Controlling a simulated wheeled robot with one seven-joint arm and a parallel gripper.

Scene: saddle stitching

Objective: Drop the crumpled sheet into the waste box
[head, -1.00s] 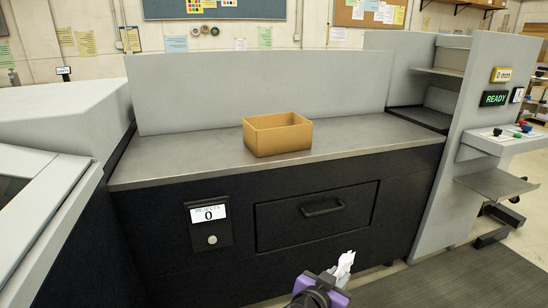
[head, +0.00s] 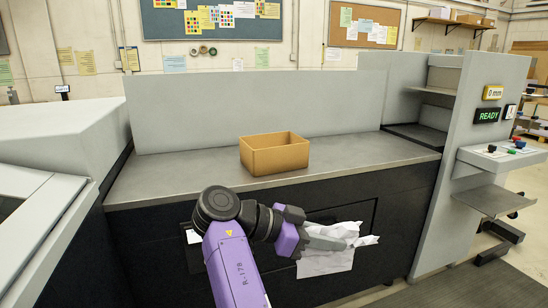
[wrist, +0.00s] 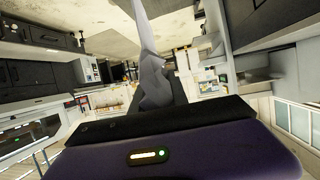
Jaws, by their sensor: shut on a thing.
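In the wrist view the grey-white sheet (wrist: 152,75) stands up from the gripper; the fingertips are hard to make out there. The waste box (head: 274,156) is an open tan box on the grey counter, above and to the left of the sheet in the head view. Its inside floor is hidden.
The grey counter (head: 180,178) is clear on both sides of the box, with a grey panel (head: 240,105) behind it. A machine with a READY display (head: 488,115) stands at the right, and a light grey machine (head: 60,130) at the left.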

